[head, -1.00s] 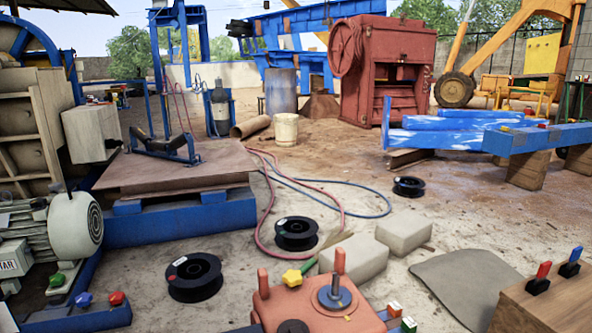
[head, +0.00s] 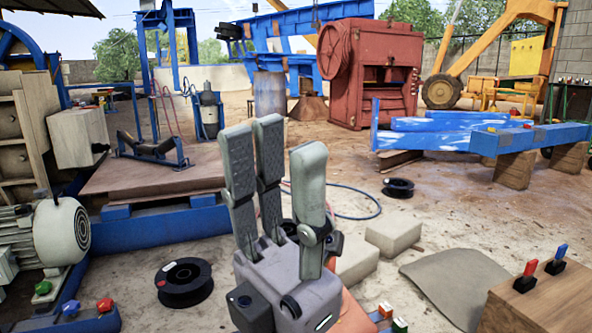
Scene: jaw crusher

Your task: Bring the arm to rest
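My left gripper (head: 273,143) rises from the bottom centre of the head view, grey with three long fingers pointing up. The fingers stand apart with nothing between them, so it is open and empty. It covers most of the orange-red control box (head: 362,318) at the bottom edge, where only a corner and a few coloured knobs show. The arm behind the gripper is hidden below the frame. My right gripper is not in view.
A wooden box with red and blue switches (head: 545,302) stands at the lower right. A black spool (head: 184,283) and pale blocks (head: 393,236) lie on the ground. A motor (head: 62,232) is at left. A red crusher (head: 372,72) and blue beams (head: 480,135) stand farther back.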

